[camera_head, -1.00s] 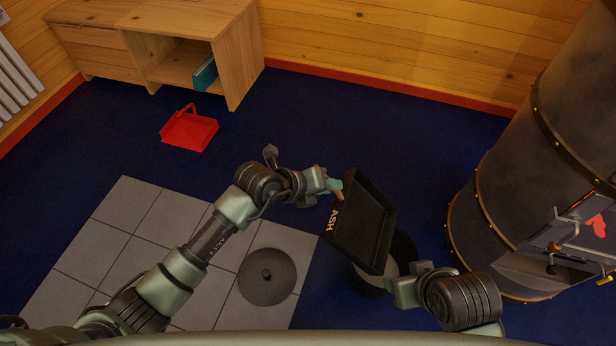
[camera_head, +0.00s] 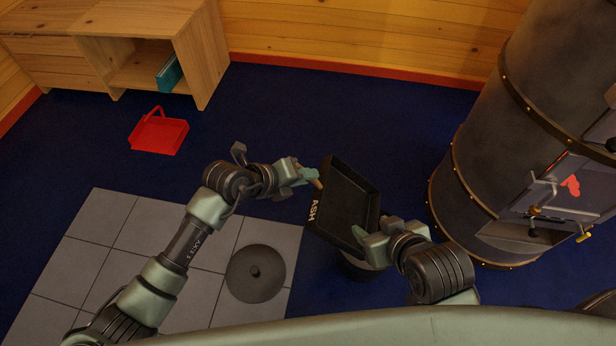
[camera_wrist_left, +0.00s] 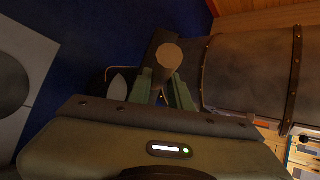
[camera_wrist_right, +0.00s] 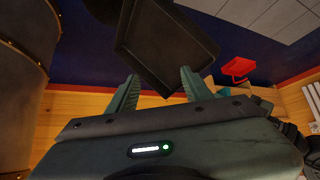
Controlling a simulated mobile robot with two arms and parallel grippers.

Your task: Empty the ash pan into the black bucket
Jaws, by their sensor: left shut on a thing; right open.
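The ash pan (camera_head: 348,205) is a black rectangular tray marked "ASH", held tilted in the air in the head view. My left gripper (camera_head: 310,178) is shut on its handle; the handle's round, light-brown end (camera_wrist_left: 168,56) shows in the left wrist view. My right gripper (camera_head: 360,238) is open at the pan's near right edge. In the right wrist view a corner of the pan (camera_wrist_right: 165,50) reaches between its open fingers; I cannot tell whether they touch. The black bucket (camera_head: 356,270) stands below the pan, mostly hidden. I cannot make out ash in the pan.
A round dark lid (camera_head: 255,273) lies on the grey tiles (camera_head: 150,230), left of the bucket. The dark stove (camera_head: 500,150) stands on the right. A red dustpan-like tray (camera_head: 160,135) lies on the blue floor before a wooden cabinet (camera_head: 150,45). Floor behind the pan is clear.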

